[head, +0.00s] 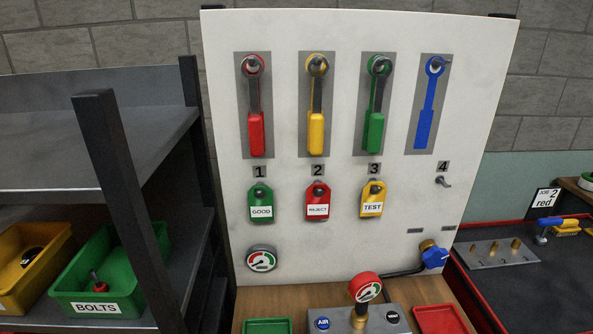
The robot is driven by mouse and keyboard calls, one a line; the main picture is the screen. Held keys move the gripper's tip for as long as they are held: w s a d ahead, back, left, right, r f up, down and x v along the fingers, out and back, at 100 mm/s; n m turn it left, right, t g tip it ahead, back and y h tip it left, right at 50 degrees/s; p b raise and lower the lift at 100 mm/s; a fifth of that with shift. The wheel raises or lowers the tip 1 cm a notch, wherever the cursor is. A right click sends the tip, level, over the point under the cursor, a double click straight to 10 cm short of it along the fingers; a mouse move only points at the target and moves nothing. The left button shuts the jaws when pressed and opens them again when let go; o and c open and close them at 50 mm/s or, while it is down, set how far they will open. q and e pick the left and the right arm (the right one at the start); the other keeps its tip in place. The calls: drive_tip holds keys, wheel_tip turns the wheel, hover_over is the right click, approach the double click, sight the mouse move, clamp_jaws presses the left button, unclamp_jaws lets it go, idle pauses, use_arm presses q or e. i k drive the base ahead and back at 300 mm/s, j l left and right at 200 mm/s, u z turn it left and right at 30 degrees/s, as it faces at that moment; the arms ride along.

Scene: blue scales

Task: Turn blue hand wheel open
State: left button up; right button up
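The blue hand wheel (434,256) is at the lower right of the white panel (225,230). It sits on a brass valve body (426,244) with a dark pipe (398,272) running left from it. Nothing touches the wheel. Whether the valve is open or shut cannot be told. Neither of my grippers is in the head view.
A red gauge (365,287) stands on a grey block in front, left of the wheel. A shelf with bins (97,306) is left. A dark red-edged bench (530,280) is right.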

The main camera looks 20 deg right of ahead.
sight(436, 257)
drive_tip(key=z, duration=1.55)
drive_tip(key=i+l+z, duration=0.2)
drive_tip(key=l+z, duration=0.15)
drive_tip(key=l, duration=0.25)
drive_tip(key=i+l+z, duration=0.2)
drive_tip(key=i+j, duration=0.1)
